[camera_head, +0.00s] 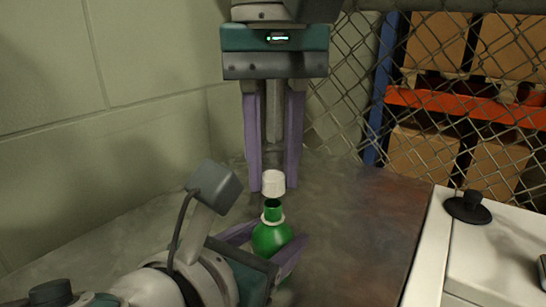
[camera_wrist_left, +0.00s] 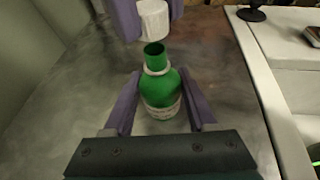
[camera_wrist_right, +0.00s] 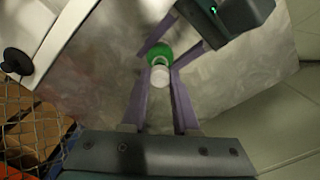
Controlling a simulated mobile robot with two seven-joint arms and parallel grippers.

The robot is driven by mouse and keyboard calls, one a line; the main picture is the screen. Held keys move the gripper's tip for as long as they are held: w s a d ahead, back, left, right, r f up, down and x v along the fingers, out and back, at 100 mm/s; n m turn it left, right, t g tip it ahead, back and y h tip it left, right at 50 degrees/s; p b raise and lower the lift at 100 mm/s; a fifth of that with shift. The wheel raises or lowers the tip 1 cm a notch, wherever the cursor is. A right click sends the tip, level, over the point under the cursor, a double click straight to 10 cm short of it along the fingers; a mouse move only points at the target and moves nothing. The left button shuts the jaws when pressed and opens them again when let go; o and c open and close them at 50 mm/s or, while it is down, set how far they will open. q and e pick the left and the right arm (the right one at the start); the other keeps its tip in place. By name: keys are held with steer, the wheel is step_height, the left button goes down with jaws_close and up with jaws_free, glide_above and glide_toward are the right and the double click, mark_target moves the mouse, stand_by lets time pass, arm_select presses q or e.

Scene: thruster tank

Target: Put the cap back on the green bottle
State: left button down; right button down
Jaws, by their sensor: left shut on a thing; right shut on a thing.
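The green bottle (camera_head: 271,238) stands upright on the metal table, its neck open at the top. My left gripper (camera_head: 262,246) is shut on the bottle's body from the left; its fingers also show on both sides of the bottle (camera_wrist_left: 160,90) in the left wrist view. The white cap (camera_head: 273,183) is held just above the bottle's mouth by my right gripper (camera_head: 273,188), which points down. In the left wrist view the cap (camera_wrist_left: 153,19) is apart from the neck, slightly above it. In the right wrist view the cap (camera_wrist_right: 160,76) overlaps the bottle (camera_wrist_right: 160,56).
The metal table (camera_head: 365,215) is bare around the bottle. A white unit with a black knob (camera_head: 467,207) stands at the right. A wall (camera_head: 100,100) bounds the left, and a chain-link fence (camera_head: 440,110) with shelving and boxes is behind.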

mark_target(273, 176)
steer(key=shift+f, duration=0.85)
steer(key=shift+f, duration=0.65)
steer(key=c, duration=0.6)
jaws_free()
steer(key=shift+r, duration=0.1)
step_height(273, 176, up, 12)
arm_select(q)
steer(key=shift+c, duration=0.6)
jaws_free()
